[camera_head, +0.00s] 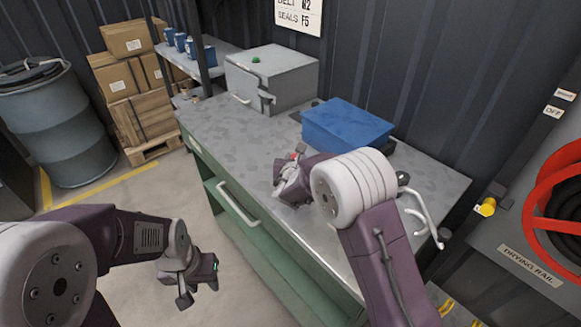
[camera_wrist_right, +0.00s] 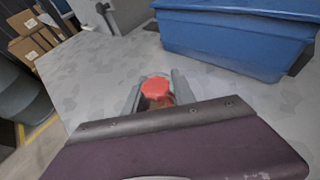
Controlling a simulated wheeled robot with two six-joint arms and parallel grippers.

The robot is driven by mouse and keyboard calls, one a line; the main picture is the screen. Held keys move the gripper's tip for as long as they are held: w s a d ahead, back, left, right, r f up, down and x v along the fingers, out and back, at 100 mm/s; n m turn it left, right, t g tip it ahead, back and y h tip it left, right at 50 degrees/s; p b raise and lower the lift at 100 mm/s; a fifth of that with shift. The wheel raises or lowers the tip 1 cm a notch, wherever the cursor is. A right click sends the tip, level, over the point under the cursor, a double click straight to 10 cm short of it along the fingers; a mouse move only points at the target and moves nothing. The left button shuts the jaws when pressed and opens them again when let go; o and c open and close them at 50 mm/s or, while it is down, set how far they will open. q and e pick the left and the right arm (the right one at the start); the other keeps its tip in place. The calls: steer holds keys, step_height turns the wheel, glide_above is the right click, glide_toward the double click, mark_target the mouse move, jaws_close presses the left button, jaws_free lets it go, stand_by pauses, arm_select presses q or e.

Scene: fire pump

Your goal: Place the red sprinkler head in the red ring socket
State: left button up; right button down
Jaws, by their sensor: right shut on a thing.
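The red sprinkler head (camera_wrist_right: 157,88) shows in the right wrist view between the two grey fingers of my right gripper (camera_wrist_right: 157,95), which is shut on it. In the head view this gripper (camera_head: 288,172) is low over the grey bench top, and only a small red spot of the head (camera_head: 294,156) shows. I cannot tell whether the head touches the bench. My left gripper (camera_head: 199,284) hangs empty and open in front of the bench, over the floor. I cannot make out the red ring socket in either view.
A blue bin (camera_head: 346,128) stands on the bench (camera_head: 222,122) behind my right gripper. A grey metal box (camera_head: 272,78) stands at the back left. A large red reel (camera_head: 548,205) is at the right wall. The bench's left part is clear.

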step_height(320, 180, down, 3)
steer(key=shift+s+f, duration=0.1)
steer(key=shift+s, duration=0.05)
steer(key=shift+f, duration=0.25)
steer(key=shift+f+b, duration=0.1)
steer(key=shift+b, duration=0.35)
steer(key=c, duration=1)
jaws_free()
steer(key=shift+c, duration=0.2)
